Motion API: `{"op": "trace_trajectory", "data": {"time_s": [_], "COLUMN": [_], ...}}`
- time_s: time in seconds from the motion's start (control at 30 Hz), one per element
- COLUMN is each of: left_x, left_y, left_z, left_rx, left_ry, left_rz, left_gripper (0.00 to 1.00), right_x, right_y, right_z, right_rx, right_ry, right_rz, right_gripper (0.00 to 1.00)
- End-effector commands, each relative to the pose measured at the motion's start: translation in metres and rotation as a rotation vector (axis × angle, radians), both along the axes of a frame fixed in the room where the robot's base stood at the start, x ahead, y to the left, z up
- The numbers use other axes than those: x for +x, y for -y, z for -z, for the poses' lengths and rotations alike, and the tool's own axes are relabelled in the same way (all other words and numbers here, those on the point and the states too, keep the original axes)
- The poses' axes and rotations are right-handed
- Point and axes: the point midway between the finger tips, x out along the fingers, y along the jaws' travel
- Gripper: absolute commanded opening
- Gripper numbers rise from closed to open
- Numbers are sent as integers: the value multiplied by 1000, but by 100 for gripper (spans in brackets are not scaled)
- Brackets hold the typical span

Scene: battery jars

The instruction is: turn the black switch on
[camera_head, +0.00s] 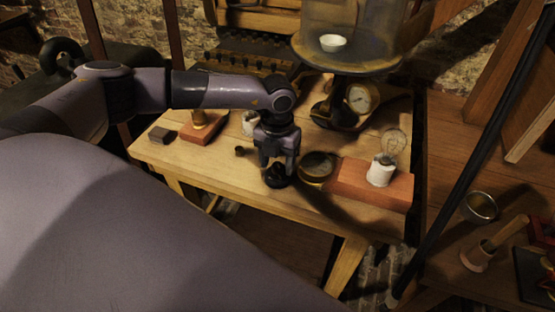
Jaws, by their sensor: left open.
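A round black piece that looks like the black switch (278,180) sits near the front edge of the wooden table, in the middle of the view. My left gripper (275,166) points down directly over it with its jaws open. The fingers partly hide the black piece, so I cannot tell its setting or whether they touch it. A clear bulb (394,146) stands upright in a white socket (380,173) on a reddish block to the right; no glow shows in it. My right gripper is not in view.
A round brass-rimmed instrument (318,167) sits close to the right of my gripper. A small dark knob (242,151) and a white jar (249,124) are to the left. A stand with a dial gauge (360,98) and glass dome is behind. The table's front left (200,169) is clear.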

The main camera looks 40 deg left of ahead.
Motion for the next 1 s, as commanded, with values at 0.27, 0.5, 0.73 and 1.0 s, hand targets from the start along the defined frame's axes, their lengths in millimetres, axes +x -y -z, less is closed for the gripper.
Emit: {"op": "trace_trajectory", "data": {"time_s": [0.27,0.5,0.73,1.0], "left_x": [0,0,0,0], "left_y": [0,0,0,0], "left_z": [3,2,3,4], "left_rx": [-1,-1,-1,-1], "left_ry": [0,0,0,0], "left_rz": [1,1,21,153], "left_gripper": [56,0,0,0], "right_x": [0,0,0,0], "right_y": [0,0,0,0], "right_z": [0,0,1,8], "right_rx": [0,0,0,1], "right_ry": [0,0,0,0], "right_rz": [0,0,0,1], "right_gripper": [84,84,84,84]}}
